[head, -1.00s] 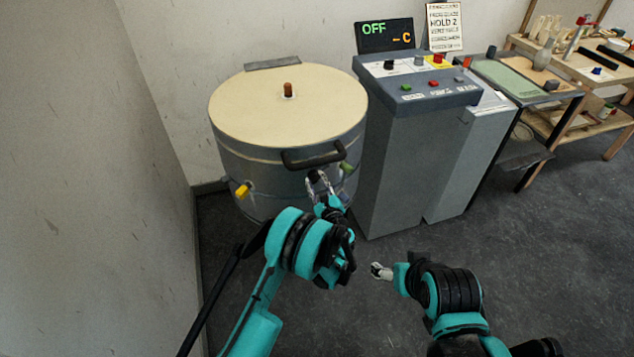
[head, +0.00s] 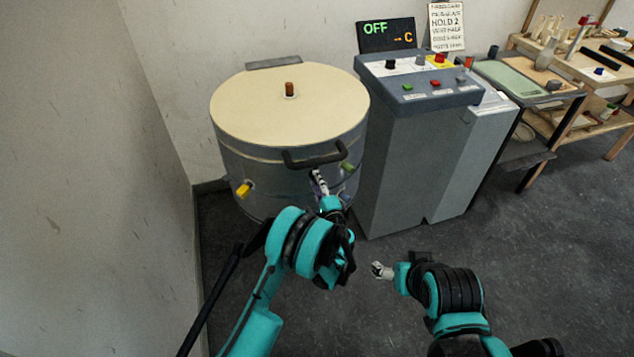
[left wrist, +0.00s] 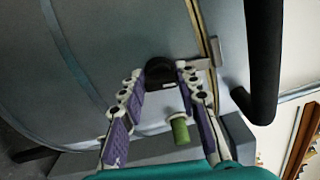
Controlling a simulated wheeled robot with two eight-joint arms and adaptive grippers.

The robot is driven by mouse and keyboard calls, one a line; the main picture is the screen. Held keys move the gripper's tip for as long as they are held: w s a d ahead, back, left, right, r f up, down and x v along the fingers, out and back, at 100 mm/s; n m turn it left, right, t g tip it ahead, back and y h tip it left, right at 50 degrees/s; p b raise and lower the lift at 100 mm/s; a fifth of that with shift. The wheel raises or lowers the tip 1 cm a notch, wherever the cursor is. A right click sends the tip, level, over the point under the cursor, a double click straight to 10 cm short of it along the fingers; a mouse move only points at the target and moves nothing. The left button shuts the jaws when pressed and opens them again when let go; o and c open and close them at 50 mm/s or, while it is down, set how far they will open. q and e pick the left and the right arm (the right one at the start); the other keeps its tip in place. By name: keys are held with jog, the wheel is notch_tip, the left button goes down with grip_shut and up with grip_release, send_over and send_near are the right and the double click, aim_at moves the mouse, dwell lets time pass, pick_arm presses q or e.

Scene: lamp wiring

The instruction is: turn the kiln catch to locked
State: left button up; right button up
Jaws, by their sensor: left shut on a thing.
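The round grey kiln (head: 262,165) has a cream lid and a black bar handle (head: 300,162) at its front. The kiln catch (left wrist: 160,70) shows as a dark knob on the kiln wall in the left wrist view, beside a metal bracket on a brass-coloured band. My left gripper (head: 317,177) is just below the handle. In the left wrist view its fingertips (left wrist: 160,76) are on both sides of the catch, shut on it. The gripper mostly hides the catch in the head view. My right gripper (head: 381,271) hangs empty above the floor; its opening is too small to judge.
A green plug-like part (left wrist: 180,130) lies close to the left fingers. A yellow one (head: 243,189) sticks out at the kiln's left. The grey control cabinet (head: 405,150) stands close to the kiln's right. Open floor (head: 500,260) lies at the right.

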pick_arm(q)
jog(key=shift+n, duration=0.9)
jog(key=o, duration=1.2)
jog(key=shift+c, duration=0.2)
